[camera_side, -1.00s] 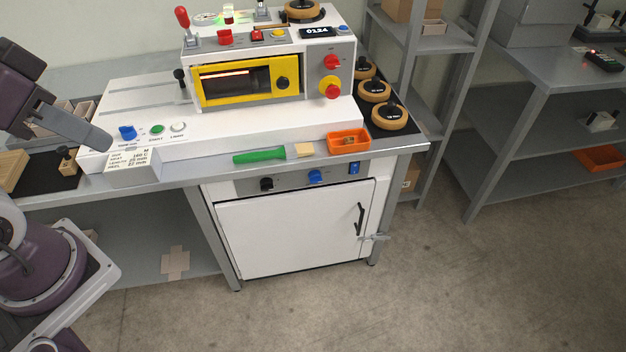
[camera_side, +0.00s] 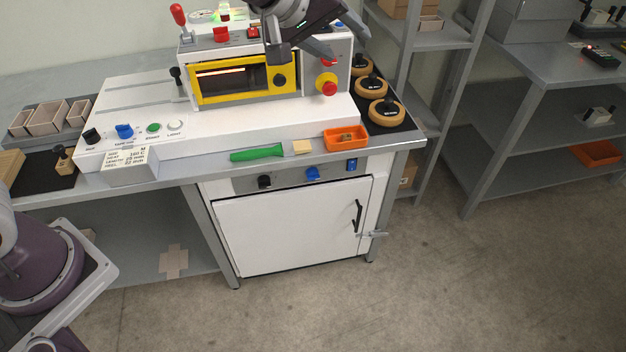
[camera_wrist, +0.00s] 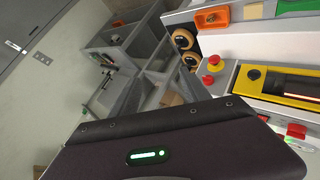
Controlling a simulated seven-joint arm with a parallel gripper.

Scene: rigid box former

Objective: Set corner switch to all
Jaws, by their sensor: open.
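The white box former (camera_side: 130,90) stands on the bench with a yellow-framed window (camera_side: 243,98). I cannot read a corner switch label. Candidate knobs are a black knob (camera_side: 92,136) and a blue knob (camera_side: 124,131) at the front left, and a black knob (camera_side: 280,80) on the yellow frame. A red knob on a yellow base (camera_side: 327,84) is at the right of the front. My gripper (camera_side: 302,52) is open and empty, in front of the machine's upper right; it hides the display and part of the upper red knob. The wrist view shows the yellow frame (camera_wrist: 248,90) beyond my dark wrist housing.
A green-handled tool (camera_side: 258,153) and an orange tray (camera_side: 346,138) lie along the front ledge. Tape rolls (camera_side: 385,112) sit at the right end. A lever with a red tip (camera_side: 178,15) rises at the top left. Floor in front of the bench is clear.

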